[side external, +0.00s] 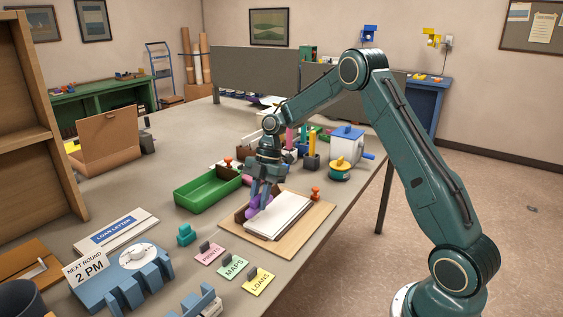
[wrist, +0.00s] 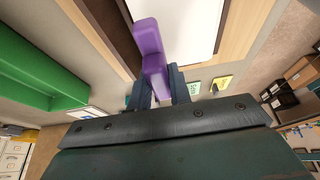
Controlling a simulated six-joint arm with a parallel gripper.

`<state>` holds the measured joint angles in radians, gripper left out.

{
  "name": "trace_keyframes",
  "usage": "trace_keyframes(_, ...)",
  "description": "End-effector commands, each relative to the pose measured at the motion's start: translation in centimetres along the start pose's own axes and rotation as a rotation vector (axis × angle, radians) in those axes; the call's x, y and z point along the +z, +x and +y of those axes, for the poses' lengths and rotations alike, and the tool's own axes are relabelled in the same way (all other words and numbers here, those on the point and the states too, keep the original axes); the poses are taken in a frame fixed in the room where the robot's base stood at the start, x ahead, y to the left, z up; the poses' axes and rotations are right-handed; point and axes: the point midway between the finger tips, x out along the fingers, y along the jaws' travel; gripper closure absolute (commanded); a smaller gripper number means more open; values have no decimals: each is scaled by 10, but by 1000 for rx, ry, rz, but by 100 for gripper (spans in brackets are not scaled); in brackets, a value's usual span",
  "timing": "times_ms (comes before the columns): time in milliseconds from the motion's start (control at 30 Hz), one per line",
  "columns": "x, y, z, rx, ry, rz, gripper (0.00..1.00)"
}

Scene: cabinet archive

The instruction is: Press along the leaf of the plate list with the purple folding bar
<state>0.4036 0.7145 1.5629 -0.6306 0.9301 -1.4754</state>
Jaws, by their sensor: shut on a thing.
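My gripper (side external: 261,190) is shut on the purple folding bar (side external: 253,203). The bar (wrist: 150,55) also shows between the fingers (wrist: 158,88) in the wrist view, its free end standing out past the fingertips. The white leaf (side external: 280,215) lies flat on a tan wooden board (side external: 313,229). In the side view the bar is at the left edge of the leaf, beside a brown strip. In the wrist view the bar overlaps the left edge of the leaf (wrist: 190,20). I cannot tell whether the bar touches the leaf.
A green tray (side external: 207,188) stands left of the board. Label cards, including a yellow one (side external: 259,282), lie in front. A red-orange stamp (side external: 315,193) stands at the board's back right. A yellow-topped tin (side external: 340,168) and a blue-lidded white box (side external: 346,143) stand behind.

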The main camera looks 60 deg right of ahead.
Motion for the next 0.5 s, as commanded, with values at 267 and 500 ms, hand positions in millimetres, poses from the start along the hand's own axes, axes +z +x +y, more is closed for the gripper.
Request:
trace_keyframes(267,-7,-20,1,4,-1,-1,100)
trace_keyframes(500,-14,-36,1,5,-1,-1,100)
